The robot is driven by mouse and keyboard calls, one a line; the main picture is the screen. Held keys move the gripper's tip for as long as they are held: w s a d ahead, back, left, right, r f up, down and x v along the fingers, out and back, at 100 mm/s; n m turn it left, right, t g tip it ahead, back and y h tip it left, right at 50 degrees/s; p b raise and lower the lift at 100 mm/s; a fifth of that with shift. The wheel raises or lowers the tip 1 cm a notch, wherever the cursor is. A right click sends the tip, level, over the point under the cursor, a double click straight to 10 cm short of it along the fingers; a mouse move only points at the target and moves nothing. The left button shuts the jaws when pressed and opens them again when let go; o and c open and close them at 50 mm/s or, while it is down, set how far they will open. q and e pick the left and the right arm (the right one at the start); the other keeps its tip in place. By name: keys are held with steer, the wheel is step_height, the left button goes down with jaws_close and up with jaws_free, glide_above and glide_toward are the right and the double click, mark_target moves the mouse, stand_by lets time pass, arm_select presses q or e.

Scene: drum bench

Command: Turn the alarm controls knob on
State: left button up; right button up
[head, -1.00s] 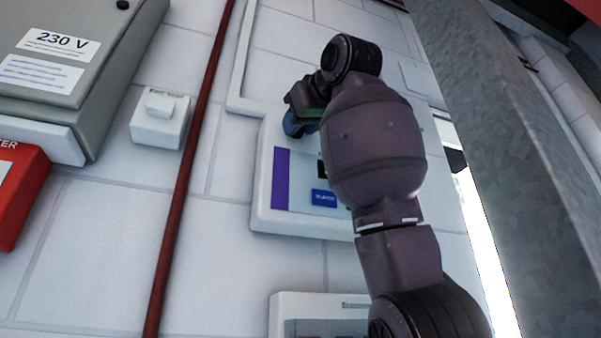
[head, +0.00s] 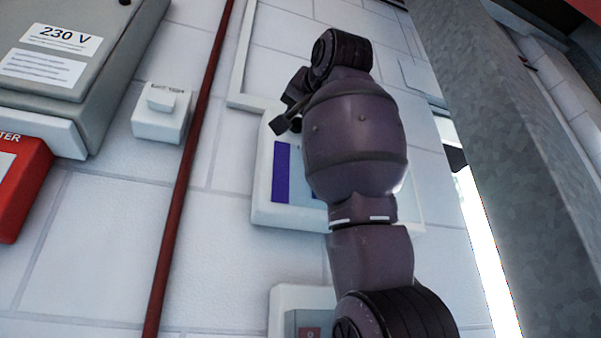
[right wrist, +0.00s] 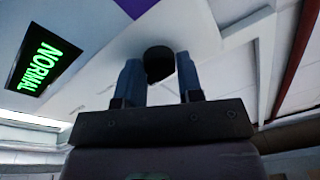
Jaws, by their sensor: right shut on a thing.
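The alarm controls panel (head: 264,195) is a white box with a purple strip on the wall. My right arm hides most of its face in the head view. In the right wrist view its knob (right wrist: 157,56) is a dark, round piece on the white face (right wrist: 196,32). My right gripper (right wrist: 158,68) has its two blue fingers on either side of the knob and is shut on it. A black display (right wrist: 42,66) beside it reads NORMAL in green. In the head view the fingertips and knob are hidden. My left gripper is not in view.
A dark red pipe (head: 188,165) runs down the wall left of the panel. A small white box (head: 160,118), a grey 230 V cabinet (head: 100,80) and a red box (head: 20,185) are farther left. A grey metal column (head: 500,150) stands to the right.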

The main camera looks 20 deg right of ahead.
steer(key=shift+m, duration=0.5)
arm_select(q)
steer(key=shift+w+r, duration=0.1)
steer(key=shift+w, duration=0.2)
arm_select(e)
steer(key=o, duration=0.9)
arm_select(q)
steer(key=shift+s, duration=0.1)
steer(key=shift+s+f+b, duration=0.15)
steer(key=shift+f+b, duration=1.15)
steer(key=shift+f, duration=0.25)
arm_select(e)
steer(key=shift+s+d+f, duration=0.1)
steer(key=shift+s+f, duration=0.15)
steer(key=shift+s, duration=1.55)
steer(key=shift+s+d+f, duration=0.1)
steer(key=shift+s+f, duration=0.15)
steer(key=shift+s, duration=1.55)
steer(key=shift+s+d+f, duration=0.1)
steer(key=shift+s+f, duration=0.15)
steer(key=shift+s, duration=1.55)
